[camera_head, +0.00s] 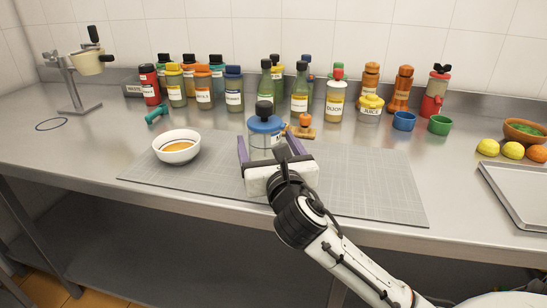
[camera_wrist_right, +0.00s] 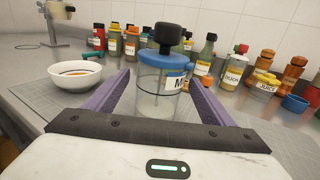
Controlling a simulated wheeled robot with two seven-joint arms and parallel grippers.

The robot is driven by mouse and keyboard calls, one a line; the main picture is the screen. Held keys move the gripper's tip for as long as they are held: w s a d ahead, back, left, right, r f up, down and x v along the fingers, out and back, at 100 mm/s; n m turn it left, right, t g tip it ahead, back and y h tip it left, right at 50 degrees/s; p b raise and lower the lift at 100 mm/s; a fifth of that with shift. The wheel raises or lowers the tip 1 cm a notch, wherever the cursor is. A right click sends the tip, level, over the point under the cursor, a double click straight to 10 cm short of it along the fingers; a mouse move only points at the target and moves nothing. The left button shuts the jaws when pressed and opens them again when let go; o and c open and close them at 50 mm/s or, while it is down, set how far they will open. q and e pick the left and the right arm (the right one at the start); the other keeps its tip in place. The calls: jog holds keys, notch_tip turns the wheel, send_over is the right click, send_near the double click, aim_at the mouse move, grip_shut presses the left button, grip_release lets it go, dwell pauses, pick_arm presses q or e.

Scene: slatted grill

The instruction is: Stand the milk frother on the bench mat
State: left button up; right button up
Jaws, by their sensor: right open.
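The milk frother, a clear jar with a blue lid and a black knob (camera_head: 265,123), stands upright over the grey bench mat (camera_head: 375,185), towards its back edge. In the right wrist view the frother (camera_wrist_right: 160,80) shows part of a white label starting with "M". My right gripper (camera_head: 266,143) is open, with its purple fingers on either side of the jar. The jar's base is hidden behind the gripper body, so its contact with the mat is not visible. My left gripper is in neither view.
A white bowl (camera_head: 177,147) with orange contents sits at the mat's left. A metal tray (camera_head: 520,195) lies far right. The mat's right half is clear.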

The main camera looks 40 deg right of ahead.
jog(key=v, duration=0.9)
jog(key=shift+s, duration=0.35)
